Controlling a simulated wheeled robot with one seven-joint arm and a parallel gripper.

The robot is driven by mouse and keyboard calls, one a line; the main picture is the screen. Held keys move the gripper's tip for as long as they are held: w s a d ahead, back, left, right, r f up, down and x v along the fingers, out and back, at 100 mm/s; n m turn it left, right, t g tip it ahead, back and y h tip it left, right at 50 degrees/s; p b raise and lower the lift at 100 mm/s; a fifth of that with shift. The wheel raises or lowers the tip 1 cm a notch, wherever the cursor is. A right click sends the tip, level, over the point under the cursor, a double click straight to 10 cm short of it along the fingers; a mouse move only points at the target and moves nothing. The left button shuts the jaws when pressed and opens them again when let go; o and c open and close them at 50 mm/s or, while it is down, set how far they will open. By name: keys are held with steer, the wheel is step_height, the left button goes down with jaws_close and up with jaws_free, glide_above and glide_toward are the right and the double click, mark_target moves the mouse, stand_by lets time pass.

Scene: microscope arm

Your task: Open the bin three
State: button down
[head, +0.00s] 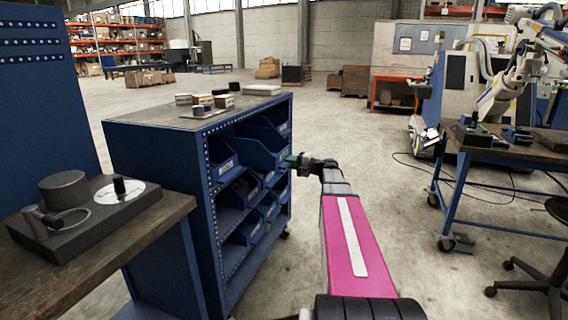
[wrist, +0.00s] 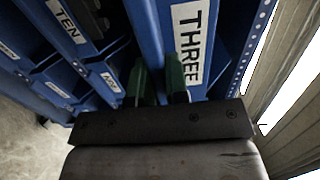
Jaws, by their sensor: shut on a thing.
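Bin three is a blue bin with a white label reading THREE; it fills the upper middle of the wrist view (wrist: 150,25). In the head view, a blue bin (head: 258,153) sticks out from the upper part of the blue shelf unit (head: 170,165), with my gripper (head: 294,160) at its front right. I take this to be bin three. The green fingers of my gripper (wrist: 160,82) stand a little apart on either side of a blue part of bin three beside its label, shut on it. The exact grip point is partly hidden by the fingers.
Other blue bins, one labelled TEN (wrist: 67,20), lie left of bin three. Small boxes (head: 205,100) stand on the shelf unit. A dark workbench (head: 100,245) is at the left, a blue wheeled table (head: 505,150) at the right.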

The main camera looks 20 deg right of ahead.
steer(key=c, duration=1.1)
jaws_free()
steer(key=v, duration=1.1)
steer(key=shift+a, duration=0.1)
steer(key=s+a+f+n+g+h, duration=0.1)
steer(key=s+a+f+g+h, duration=0.25)
steer(key=a+f, duration=0.45)
steer(key=s+a+f+n+g+h, duration=0.2)
steer(key=s+a+f+g, duration=0.25)
steer(key=a+f, duration=0.45)
steer(key=s+a+f+n+g+h, duration=0.1)
steer(key=s+f+h, duration=0.2)
steer(key=s, duration=0.1)
steer(key=s+a+f+n+h, duration=0.1)
steer(key=s+f+h, duration=0.2)
steer(key=s, duration=0.2)
steer(key=s+a+f+n+g+h, duration=0.1)
steer(key=s+a+f+n+h, duration=0.1)
steer(key=s+f+h, duration=0.1)
steer(key=shift+s+a+f+g, duration=0.1)
steer(key=shift+s+f+g, duration=0.25)
steer(key=shift+s, duration=0.45)
